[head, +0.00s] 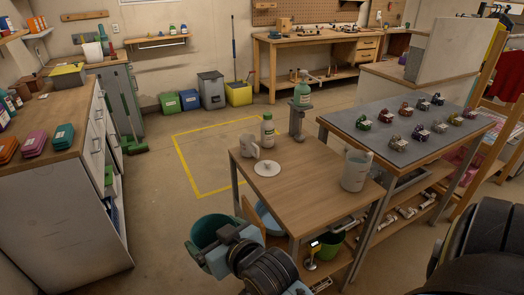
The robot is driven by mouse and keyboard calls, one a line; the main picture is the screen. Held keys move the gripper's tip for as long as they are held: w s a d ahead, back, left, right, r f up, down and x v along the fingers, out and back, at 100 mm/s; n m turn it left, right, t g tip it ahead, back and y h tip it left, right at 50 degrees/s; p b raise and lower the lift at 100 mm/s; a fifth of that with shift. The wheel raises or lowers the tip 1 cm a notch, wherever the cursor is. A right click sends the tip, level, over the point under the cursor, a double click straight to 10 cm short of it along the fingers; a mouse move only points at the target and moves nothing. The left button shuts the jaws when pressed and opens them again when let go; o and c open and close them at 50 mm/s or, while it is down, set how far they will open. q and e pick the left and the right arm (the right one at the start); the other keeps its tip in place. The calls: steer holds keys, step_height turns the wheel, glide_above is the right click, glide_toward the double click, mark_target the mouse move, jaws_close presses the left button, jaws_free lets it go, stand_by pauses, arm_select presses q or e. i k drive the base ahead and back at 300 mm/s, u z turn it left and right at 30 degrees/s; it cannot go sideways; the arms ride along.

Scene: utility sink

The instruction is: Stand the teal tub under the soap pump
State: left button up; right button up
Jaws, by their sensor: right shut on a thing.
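The teal tub (212,229) is in the lower middle of the head view, in front of and left of the wooden table's near corner. My right gripper (222,245) is shut on it at its near side; the jaws partly hide the tub. The soap pump (302,93), a green bottle on a grey stand (297,122), is at the table's far right corner, well beyond the tub. My left gripper is not in view.
The wooden table (312,180) carries a white bottle (267,131), a grey mug (249,148), a white disc (267,169) and a clear pitcher (355,170). Its middle is clear. A grey-topped table (400,135) with several small items stands to the right.

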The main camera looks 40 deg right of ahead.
mark_target(318, 158)
steer(key=u, duration=0.15)
steer(key=i, duration=2.8)
steer(key=z, duration=3.1)
steer(key=i, duration=0.95)
